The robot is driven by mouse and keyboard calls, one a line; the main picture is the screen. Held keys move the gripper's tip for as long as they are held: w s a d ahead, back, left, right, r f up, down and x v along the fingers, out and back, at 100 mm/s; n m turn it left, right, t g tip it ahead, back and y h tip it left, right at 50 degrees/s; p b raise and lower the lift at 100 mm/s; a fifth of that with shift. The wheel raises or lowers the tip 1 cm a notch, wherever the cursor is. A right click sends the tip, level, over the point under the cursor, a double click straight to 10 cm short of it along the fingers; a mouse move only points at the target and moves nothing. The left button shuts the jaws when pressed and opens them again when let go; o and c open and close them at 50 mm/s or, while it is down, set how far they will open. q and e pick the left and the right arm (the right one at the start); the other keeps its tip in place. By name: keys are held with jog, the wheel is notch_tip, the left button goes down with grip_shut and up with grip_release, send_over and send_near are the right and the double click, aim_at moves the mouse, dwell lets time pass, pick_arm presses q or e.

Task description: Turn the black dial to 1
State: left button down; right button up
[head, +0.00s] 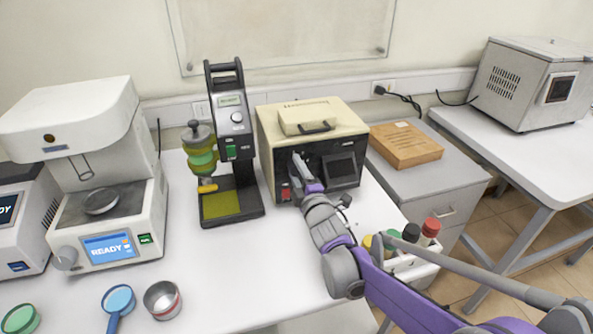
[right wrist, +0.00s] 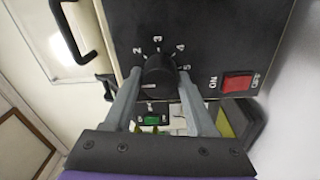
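The black dial (right wrist: 159,76) is on the black front panel of the cream box-shaped device (head: 312,117). In the right wrist view the numbers 2, 3, 4 and 5 show around it; the place of a 1 is hidden behind the left finger. A short white mark shows on the dial's lower left. My right gripper (head: 299,166) is at the front panel, its fingers on either side of the dial, with narrow gaps appearing between them and it. In the head view the gripper hides the dial. My left gripper is not in view.
A red power switch (right wrist: 237,82) is beside the dial. A black-framed tester (head: 232,140) stands left of the device, and a white machine with a READY screen (head: 107,247) farther left. A bottle rack (head: 405,262) is by my right arm.

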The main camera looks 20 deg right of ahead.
jog(key=o, duration=0.3)
jog(key=shift+s, duration=0.1)
jog(key=s, duration=1)
jog(key=shift+s+d+f+b, duration=0.25)
jog(key=shift+s+d+b, duration=0.1)
jog(key=shift+d, duration=0.05)
